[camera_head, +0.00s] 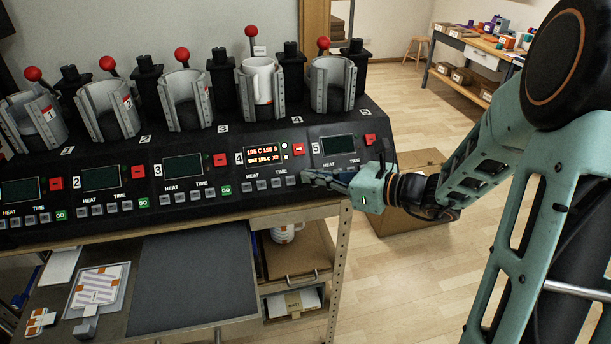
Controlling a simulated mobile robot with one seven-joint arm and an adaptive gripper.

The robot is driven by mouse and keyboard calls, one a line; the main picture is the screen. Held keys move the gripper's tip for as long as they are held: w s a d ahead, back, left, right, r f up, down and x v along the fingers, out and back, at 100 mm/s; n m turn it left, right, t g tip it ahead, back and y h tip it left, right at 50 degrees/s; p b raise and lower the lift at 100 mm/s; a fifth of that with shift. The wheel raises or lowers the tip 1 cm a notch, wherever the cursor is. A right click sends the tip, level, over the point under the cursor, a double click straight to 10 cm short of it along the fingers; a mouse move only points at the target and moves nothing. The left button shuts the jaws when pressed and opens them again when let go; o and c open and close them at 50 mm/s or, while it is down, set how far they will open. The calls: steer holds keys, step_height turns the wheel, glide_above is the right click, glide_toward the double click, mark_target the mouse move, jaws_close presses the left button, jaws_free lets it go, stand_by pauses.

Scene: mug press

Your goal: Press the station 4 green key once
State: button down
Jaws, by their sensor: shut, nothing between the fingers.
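The station 4 panel has a lit display (265,157) with orange-white text, a red key (298,148) and a row of small grey keys (279,182) under HEAT and TIME. My gripper (308,177) is shut and empty, reaching in from the right with its fingertips at the right end of that row. The station 4 green key is hidden behind the fingertips; whether they touch it I cannot tell. A white mug (259,82) sits in the station 4 press.
Stations 1, 2, 3 and 5 have dark displays and empty-looking presses. Green GO keys show at station 3 (226,189) and station 2 (143,202). A cardboard box (420,235) lies on the floor under my arm. A dark mat (190,280) lies below the panel.

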steer(key=shift+s+d+r+p, duration=0.2)
steer(key=shift+s+r+p, duration=0.2)
steer(key=shift+s+r, duration=0.25)
steer(key=shift+s+d+r+p, duration=0.15)
steer(key=shift+s+r+p, duration=0.2)
steer(key=shift+s+r, duration=0.25)
